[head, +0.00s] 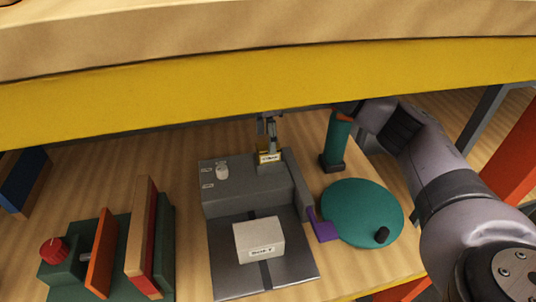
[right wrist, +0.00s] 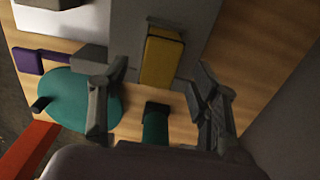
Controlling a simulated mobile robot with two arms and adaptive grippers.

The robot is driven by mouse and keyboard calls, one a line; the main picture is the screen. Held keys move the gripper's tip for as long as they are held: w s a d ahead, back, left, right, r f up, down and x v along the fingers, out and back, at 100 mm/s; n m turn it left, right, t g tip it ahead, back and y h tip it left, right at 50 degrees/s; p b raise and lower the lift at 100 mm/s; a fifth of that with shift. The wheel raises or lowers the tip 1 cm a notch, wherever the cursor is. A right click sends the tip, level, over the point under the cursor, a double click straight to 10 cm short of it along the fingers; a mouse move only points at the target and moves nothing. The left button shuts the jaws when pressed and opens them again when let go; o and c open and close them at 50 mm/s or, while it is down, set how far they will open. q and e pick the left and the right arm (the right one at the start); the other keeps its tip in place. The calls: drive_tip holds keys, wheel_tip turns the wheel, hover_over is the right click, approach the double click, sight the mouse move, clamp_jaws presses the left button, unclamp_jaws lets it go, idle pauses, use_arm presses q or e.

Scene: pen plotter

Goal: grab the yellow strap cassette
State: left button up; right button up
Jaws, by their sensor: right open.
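The yellow strap cassette (head: 270,158) sits at the back of the grey machine, with a pale label on its front. It also shows in the right wrist view (right wrist: 162,60) as an upright yellow block on a grey surface. My right gripper (head: 267,138) is at the cassette in the head view, with its upper part hidden under the yellow shelf edge. In the right wrist view its fingers (right wrist: 158,85) are spread wide and empty, one on either side of the cassette's lower end. I cannot tell whether they touch it. My left gripper is not in view.
The grey machine (head: 240,200) carries a white labelled box (head: 259,240). A teal disc (head: 362,212) with a black knob and a teal post (head: 336,140) stand to its right. A yellow-edged shelf (head: 200,85) hangs overhead. Coloured upright panels (head: 140,235) stand at left.

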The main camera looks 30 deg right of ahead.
sight(268, 157)
drive_tip(key=shift+f+p, duration=0.35)
drive_tip(key=shift+f, duration=1.5)
drive_tip(key=c, duration=1.3)
